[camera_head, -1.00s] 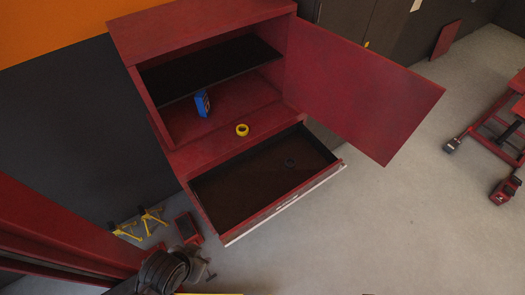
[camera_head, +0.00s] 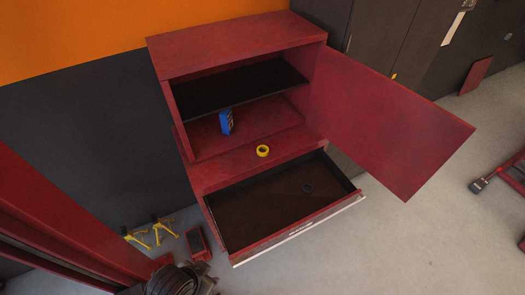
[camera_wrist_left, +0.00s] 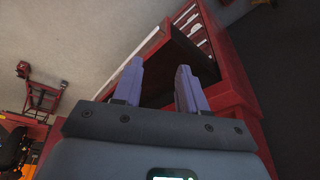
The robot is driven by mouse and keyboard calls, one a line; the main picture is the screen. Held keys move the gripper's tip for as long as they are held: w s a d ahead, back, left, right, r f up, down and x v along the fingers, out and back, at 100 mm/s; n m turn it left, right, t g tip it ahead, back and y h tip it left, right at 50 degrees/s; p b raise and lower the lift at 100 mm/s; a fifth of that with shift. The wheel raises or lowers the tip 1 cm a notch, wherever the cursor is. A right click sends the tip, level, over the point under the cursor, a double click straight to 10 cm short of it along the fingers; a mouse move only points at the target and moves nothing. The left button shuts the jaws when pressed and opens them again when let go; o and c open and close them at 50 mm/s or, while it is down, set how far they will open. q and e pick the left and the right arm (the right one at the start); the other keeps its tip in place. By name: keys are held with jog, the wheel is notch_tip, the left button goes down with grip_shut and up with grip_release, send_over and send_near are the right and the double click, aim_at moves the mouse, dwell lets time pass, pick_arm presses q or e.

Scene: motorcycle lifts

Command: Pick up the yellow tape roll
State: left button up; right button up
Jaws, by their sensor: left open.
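The yellow tape roll (camera_head: 262,151) lies on the red ledge of the cabinet, above the open drawer and in front of the open compartment. My left gripper (camera_wrist_left: 158,80) shows in the left wrist view with its two fingers apart and nothing between them. The cabinet and its open drawer (camera_wrist_left: 196,50) appear beyond the fingers there, and I cannot make out the tape in that view. In the head view no gripper fingers show. My right gripper is not in view.
A blue box (camera_head: 226,121) stands inside the cabinet (camera_head: 235,41). The open drawer (camera_head: 265,215) holds a dark ring (camera_head: 307,188). The cabinet door (camera_head: 390,120) swings out to the right. Yellow jack stands (camera_head: 150,232) stand on the floor at left. The floor at front right is clear.

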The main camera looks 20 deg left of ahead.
pick_arm(q)
jog(key=o, duration=0.9)
